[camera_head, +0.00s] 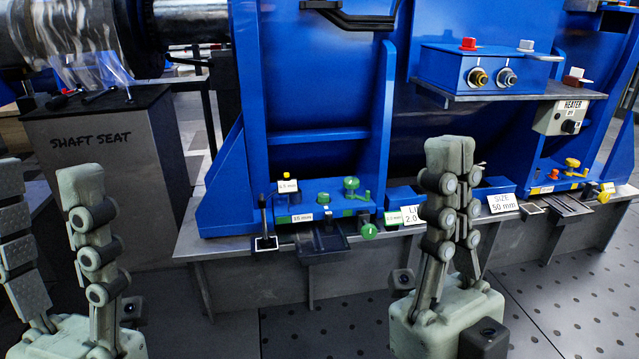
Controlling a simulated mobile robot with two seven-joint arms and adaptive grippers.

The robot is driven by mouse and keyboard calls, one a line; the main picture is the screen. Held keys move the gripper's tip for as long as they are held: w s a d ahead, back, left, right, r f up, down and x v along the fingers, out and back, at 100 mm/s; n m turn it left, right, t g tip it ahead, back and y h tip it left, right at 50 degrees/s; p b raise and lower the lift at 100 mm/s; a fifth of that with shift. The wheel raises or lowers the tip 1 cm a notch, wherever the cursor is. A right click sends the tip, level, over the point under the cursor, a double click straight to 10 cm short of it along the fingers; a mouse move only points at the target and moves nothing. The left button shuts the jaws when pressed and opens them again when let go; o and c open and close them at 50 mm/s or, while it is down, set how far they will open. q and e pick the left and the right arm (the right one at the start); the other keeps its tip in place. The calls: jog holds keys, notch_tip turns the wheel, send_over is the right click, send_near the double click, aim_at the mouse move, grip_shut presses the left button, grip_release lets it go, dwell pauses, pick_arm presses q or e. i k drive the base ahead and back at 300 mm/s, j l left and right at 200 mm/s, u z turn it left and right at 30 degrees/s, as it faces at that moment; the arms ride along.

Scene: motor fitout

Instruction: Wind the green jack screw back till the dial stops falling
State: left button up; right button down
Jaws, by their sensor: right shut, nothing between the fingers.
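Green knobs sit on a blue jack block (310,208) at the foot of the blue motor frame. One green knob (350,184) stands on top, a smaller one (323,198) is beside it, and a round green knob (369,231) faces front at the right end. I cannot tell which is the jack screw. Small white readout tags (287,186) are on the block; their figures are too small to read surely. My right gripper (450,150) is shut and empty, upright, right of the green knobs and apart from them. My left gripper (42,172) is open and empty at the far left.
A grey block marked SHAFT SEAT (95,150) stands at the left. A SIZE 50 mm label (502,203) is right of my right gripper. The perforated floor in front is clear.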

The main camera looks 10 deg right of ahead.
aim_at(350, 182)
jog(key=i+l, duration=0.45)
jog(key=l, duration=0.3)
jog(key=i+l, duration=0.65)
jog(key=i, duration=0.25)
jog(key=i+u, duration=0.05)
